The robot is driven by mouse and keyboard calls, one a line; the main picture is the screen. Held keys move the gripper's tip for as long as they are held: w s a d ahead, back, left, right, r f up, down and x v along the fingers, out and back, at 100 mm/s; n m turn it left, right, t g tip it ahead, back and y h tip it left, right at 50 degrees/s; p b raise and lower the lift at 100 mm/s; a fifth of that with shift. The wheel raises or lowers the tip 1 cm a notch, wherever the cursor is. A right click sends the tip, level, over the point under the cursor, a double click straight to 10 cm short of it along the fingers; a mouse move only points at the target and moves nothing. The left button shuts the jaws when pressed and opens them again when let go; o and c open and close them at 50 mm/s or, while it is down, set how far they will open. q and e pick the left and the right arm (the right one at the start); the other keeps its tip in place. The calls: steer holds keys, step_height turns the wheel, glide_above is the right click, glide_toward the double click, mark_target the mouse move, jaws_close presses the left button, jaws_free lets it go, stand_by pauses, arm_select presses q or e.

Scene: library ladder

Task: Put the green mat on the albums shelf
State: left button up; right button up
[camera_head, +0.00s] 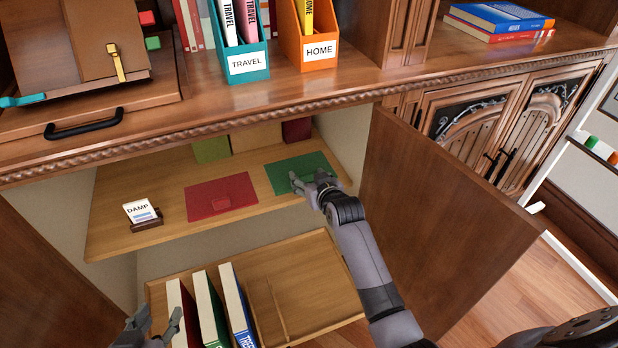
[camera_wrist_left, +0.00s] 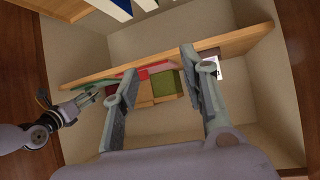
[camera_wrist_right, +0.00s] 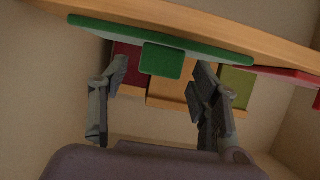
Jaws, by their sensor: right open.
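The green mat (camera_head: 290,170) lies flat on the wooden shelf (camera_head: 165,192) inside the open cabinet, at its right end. A green block-like tab (camera_wrist_right: 163,60) on the mat shows in the right wrist view. My right gripper (camera_head: 318,184) is open at the mat's front right part, its fingers (camera_wrist_right: 158,88) apart on either side of the tab; I cannot tell whether they touch the mat. My left gripper (camera_head: 150,328) is open and empty, low at the left; its spread fingers (camera_wrist_left: 158,80) show in the left wrist view. No shelf is visibly labelled albums.
A red mat (camera_head: 215,190) and a DAMP card holder (camera_head: 143,214) share the shelf. Green, tan and dark red boxes (camera_head: 257,138) stand behind. Below, a pull-out tray (camera_head: 310,270) holds upright books (camera_head: 208,305). The open right door (camera_head: 440,210) stands beside my right arm.

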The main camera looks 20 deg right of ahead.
steer(key=shift+r, duration=0.1)
steer(key=shift+s+r, duration=0.1)
steer(key=p+v, duration=0.4)
steer(key=v, duration=0.8)
arm_select(q)
steer(key=s+a+f+g+y, duration=0.1)
steer(key=s+a+f+g, duration=0.1)
steer(key=s, duration=0.4)
steer(key=s+a+f+g, duration=0.2)
steer(key=s+g, duration=0.3)
steer(key=s, duration=0.1)
steer(key=shift+f+y, duration=0.2)
steer(key=shift+y, duration=0.2)
arm_select(e)
steer(key=s+f+g, duration=0.2)
steer(key=s+g, duration=0.1)
steer(key=s, duration=0.6)
steer(key=s+a+f+n+g, duration=0.1)
steer(key=s+f+g, duration=0.1)
steer(key=s, duration=0.8)
steer(key=s+f+g, duration=0.2)
steer(key=s+g, duration=0.3)
steer(key=s, duration=0.5)
steer(key=shift+a+n, duration=0.3)
steer(key=shift+a, duration=0.1)
